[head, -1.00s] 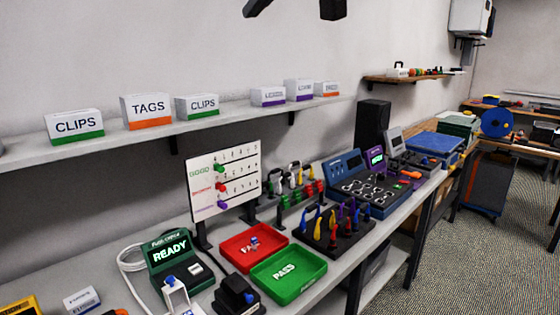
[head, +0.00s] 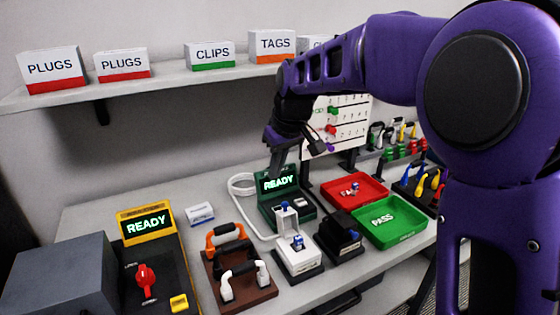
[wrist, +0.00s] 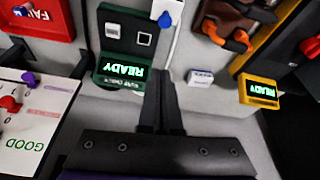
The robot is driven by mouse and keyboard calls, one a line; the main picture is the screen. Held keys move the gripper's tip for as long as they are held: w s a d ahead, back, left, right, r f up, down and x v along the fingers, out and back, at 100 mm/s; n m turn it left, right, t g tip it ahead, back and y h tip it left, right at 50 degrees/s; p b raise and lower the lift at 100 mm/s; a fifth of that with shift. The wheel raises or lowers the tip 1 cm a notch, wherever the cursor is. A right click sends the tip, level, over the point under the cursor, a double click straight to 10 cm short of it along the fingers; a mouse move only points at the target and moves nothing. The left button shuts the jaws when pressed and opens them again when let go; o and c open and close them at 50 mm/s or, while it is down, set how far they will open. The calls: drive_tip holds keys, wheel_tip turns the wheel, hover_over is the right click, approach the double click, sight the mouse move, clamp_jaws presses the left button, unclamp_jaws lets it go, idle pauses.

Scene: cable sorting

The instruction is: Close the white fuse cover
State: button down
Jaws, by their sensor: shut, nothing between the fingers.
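The white fuse box (head: 298,262) sits on a black base on the bench in the head view, with a blue-and-white part showing inside. In the wrist view my closed fingers (wrist: 160,78) point toward the tester's side.
Left are a brown block with orange and white handles (head: 245,291) and a yellow READY device (head: 145,215). A white cable loops behind.

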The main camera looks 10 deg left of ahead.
sight(287, 219)
drive_tip(key=f, duration=0.1)
drive_tip(key=s+d+f, duration=0.1)
drive_tip(key=f, duration=0.1)
drive_tip(key=f+b, duration=0.1)
drive_tip(key=f, duration=0.1)
drive_tip(key=shift+s+d+f, duration=0.2)
idle(0.6)
drive_tip(key=shift+s+d+r+t, duration=0.1)
drive_tip(key=shift+s+d+t, duration=0.15)
drive_tip(key=shift+t, duration=0.15)
